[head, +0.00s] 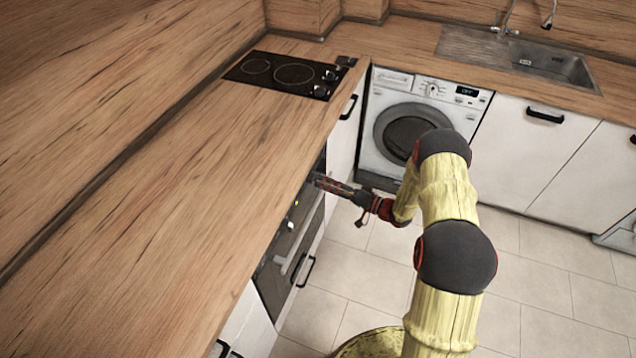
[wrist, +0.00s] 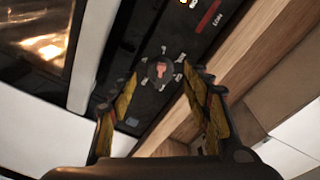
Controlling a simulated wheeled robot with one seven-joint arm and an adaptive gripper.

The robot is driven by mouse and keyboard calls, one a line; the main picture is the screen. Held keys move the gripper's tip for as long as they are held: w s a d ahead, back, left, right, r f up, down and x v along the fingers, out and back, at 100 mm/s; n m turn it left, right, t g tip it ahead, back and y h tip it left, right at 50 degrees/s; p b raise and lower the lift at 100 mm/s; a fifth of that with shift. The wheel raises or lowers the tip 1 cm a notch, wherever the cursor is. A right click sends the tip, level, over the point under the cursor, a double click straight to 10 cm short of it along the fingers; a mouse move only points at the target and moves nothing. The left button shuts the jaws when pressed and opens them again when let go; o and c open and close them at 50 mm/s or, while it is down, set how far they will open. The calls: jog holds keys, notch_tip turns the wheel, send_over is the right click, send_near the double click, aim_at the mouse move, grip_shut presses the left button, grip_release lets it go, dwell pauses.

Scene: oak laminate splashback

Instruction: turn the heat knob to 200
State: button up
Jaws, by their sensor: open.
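The oven (head: 290,245) is built in under the left worktop, with a black control panel at its top. In the wrist view a dark round knob (wrist: 161,71) with a reddish centre sits on the black panel (wrist: 140,38), with small pale marks around it. The marks are too small to read. My gripper (wrist: 161,82) is open, its two fingers on either side of the knob in the picture. I cannot tell whether they touch it. In the head view my gripper (head: 320,182) is at the top of the oven front, and the knob there is hidden.
The oak worktop edge (wrist: 225,65) runs close beside the panel. The lit oven window (wrist: 40,35) and pale oven handle (wrist: 90,50) lie on the other side. A hob (head: 285,73), washing machine (head: 415,125) and sink (head: 560,65) stand farther back. The tiled floor is clear.

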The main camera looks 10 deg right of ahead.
aim_at(313, 178)
jog(key=shift+x, duration=1.65)
jog(key=shift+c, duration=0.7)
jog(key=c, duration=1)
